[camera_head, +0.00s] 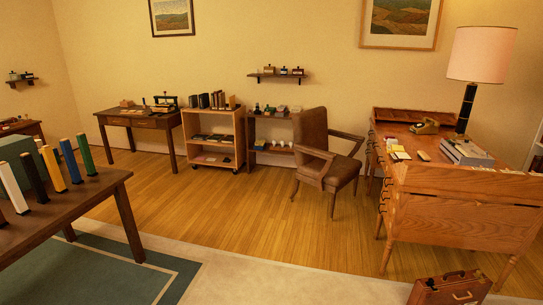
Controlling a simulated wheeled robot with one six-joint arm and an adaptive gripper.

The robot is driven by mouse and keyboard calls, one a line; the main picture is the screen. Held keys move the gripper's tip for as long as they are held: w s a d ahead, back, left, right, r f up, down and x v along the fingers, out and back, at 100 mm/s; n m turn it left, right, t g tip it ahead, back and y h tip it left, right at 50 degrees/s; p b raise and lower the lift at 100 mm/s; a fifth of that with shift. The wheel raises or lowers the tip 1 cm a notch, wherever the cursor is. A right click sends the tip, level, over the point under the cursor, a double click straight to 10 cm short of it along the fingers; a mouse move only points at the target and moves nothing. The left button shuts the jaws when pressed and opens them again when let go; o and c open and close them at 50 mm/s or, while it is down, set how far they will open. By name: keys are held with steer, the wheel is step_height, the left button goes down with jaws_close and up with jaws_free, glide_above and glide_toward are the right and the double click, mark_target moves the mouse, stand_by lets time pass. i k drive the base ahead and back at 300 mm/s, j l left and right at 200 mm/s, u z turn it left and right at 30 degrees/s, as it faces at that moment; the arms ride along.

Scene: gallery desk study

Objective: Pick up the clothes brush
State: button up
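I cannot make out a clothes brush for certain in the head view. A small tan item (424,156) lies on the wooden desk (475,180) at the right, but it is too small to tell what it is. Other small items on the far tables and shelves are also too small to name. My gripper is not in view.
A brown leather chair (324,150) stands left of the desk, and a brown briefcase (450,288) is on the floor in front. A dark table (75,205) with upright coloured cylinders is at the left. A bookshelf cart (213,137) stands at the back. The middle floor (250,215) is clear.

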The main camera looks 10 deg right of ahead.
mark_target(423, 156)
steer(key=i+u, duration=0.4)
steer(key=i, duration=1.4)
steer(key=i+j+z, duration=0.15)
steer(key=i+z, duration=0.3)
steer(key=i, duration=0.2)
steer(key=i+j+z, duration=0.45)
steer(key=i, duration=0.15)
steer(key=i+j+z, duration=0.8)
steer(key=j, duration=0.15)
steer(key=i+j+z, duration=0.1)
steer(key=j+z, duration=0.15)
steer(key=i+j+z, duration=0.2)
steer(key=j, duration=0.15)
steer(key=j+z, duration=0.2)
steer(key=j, duration=0.15)
